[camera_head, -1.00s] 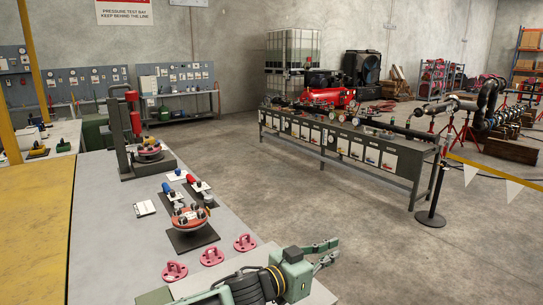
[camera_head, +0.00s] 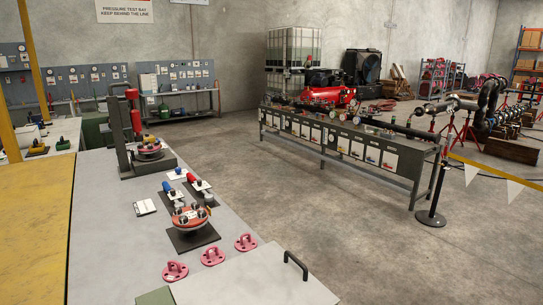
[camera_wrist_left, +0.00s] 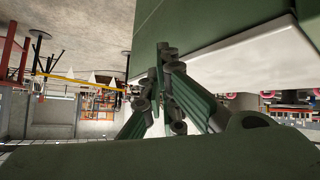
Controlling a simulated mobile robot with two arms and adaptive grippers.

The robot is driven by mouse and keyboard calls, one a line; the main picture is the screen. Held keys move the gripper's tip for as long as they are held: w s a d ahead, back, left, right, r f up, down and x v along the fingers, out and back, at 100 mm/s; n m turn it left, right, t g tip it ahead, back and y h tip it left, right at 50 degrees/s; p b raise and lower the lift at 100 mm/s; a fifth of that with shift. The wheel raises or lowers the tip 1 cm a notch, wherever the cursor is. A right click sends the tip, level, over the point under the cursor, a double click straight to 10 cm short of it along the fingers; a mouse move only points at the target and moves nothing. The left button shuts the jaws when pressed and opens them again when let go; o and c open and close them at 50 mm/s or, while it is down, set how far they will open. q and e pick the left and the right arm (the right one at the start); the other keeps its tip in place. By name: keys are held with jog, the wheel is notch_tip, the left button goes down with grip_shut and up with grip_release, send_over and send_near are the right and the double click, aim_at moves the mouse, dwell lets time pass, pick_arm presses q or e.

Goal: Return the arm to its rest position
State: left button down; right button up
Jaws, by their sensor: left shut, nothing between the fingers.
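My left gripper (camera_wrist_left: 166,62) shows only in the left wrist view. Its two fingers come together at the tips with nothing between them. A large green surface and a pale slab edge (camera_wrist_left: 235,50) lie close beyond the fingers; I cannot tell whether they touch. In the head view neither arm shows. An orange-red flanged spool (camera_head: 190,214) sits on a dark mat on the grey bench (camera_head: 120,235), apart from any gripper. My right gripper is in neither view.
Pink ringed fittings (camera_head: 212,256) stand along the bench's front. A pale lid with a black handle (camera_head: 296,265) lies at the bottom. A press stand (camera_head: 128,135) is at the back of the bench. A post (camera_head: 432,195) stands on the open floor at right.

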pick_arm(q)
jog(key=s+a+f+n+g+y, duration=0.1)
jog(key=s+a+f+g+y, duration=0.15)
jog(key=s+a, duration=0.75)
jog(key=s+a+f+g+y, duration=0.2)
jog(key=s+a+f+g, duration=0.15)
jog(key=s+a, duration=0.65)
notch_tip(320, 180, down, 26)
jog(key=s+d, duration=0.2)
jog(key=s+a+f+g, duration=0.2)
jog(key=s+a+f, duration=0.1)
jog(key=s+f, duration=1.4)
jog(key=shift+s+a+f, duration=0.15)
jog(key=shift+a, duration=0.05)
jog(key=shift+y, duration=0.25)
